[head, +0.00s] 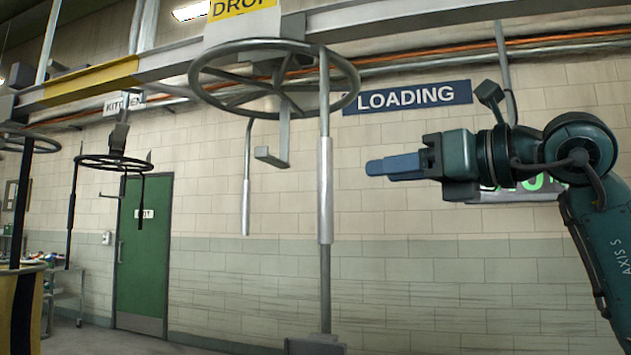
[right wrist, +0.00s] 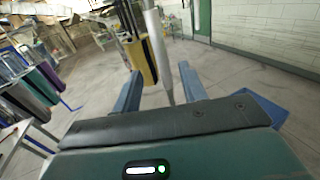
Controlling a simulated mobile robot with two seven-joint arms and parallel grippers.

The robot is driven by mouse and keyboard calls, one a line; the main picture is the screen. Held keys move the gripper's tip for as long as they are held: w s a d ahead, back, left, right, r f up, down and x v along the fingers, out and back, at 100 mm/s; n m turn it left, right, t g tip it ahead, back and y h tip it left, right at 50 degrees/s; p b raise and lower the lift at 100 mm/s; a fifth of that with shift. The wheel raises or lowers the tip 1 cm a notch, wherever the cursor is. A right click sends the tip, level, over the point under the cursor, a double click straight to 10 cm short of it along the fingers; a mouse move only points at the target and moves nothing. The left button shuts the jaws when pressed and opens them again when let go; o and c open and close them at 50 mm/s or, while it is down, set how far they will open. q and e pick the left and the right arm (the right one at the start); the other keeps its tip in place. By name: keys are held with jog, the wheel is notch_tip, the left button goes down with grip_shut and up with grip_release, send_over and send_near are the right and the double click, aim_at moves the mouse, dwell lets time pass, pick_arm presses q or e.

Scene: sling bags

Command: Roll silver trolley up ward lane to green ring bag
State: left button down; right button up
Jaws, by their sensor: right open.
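The silver trolley (head: 325,190) hangs from the overhead rail: a dark spoked ring with pale metal grip bars hanging below it. My right gripper (head: 372,167) is open, its blue-grey fingers pointing left at the near bar, with a visible gap between fingertips and bar. In the right wrist view, a silver bar (right wrist: 160,50) appears between the two spread fingers (right wrist: 160,80); no contact shows. My left gripper is not in view.
The overhead rail (head: 420,35) crosses the room. Another trolley with a black ring (head: 113,163) hangs to the left. A LOADING sign (head: 407,97) and green door (head: 142,255) are on the wall.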

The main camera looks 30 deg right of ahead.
aim_at(331, 179)
jog(key=p+x, duration=0.2)
jog(key=x, duration=1)
jog(key=shift+p, duration=0.3)
jog(key=shift+c, duration=0.5)
grip_shut()
